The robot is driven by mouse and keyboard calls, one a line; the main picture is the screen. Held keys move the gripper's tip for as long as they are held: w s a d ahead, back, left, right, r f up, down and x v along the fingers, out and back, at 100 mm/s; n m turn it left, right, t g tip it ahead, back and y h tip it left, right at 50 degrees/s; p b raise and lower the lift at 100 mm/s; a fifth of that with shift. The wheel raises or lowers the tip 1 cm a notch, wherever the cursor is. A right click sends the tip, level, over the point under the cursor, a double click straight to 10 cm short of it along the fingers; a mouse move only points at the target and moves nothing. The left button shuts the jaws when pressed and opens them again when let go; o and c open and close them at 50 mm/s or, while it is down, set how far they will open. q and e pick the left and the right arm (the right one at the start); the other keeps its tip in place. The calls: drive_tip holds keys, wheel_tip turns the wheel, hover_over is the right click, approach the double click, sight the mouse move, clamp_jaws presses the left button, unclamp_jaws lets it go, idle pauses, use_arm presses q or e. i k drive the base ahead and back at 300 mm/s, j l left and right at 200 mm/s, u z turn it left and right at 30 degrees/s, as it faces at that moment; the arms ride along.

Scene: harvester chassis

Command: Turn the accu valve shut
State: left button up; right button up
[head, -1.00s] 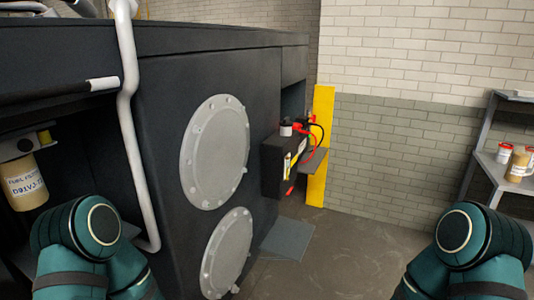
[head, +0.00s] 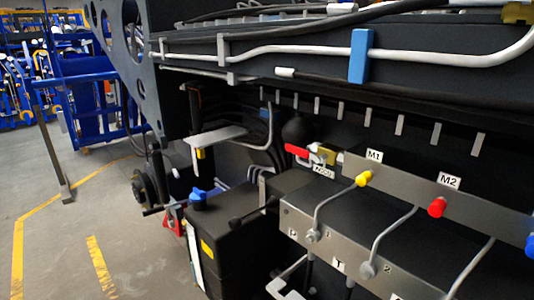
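The accu valve (head: 325,155) is in the middle of the head view, a small brass-coloured body at the left end of a grey metal bar. Its red lever (head: 297,151) points to the left of the body. A small white label (head: 323,171), which seems to read ACCU, sits just below it. A dark rounded accumulator (head: 298,131) shows behind the lever. I cannot tell from the lever how far the valve is turned. Neither gripper is in view.
The grey bar (head: 405,187) carries yellow (head: 364,178) and red (head: 437,207) fittings, labelled M1 and M2. Pipes run below to a manifold (head: 335,240). A black tank with a blue cap (head: 198,194) stands left. Open floor (head: 60,235) lies at far left.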

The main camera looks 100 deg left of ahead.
sight(305, 155)
drive_tip(key=u, duration=3.1)
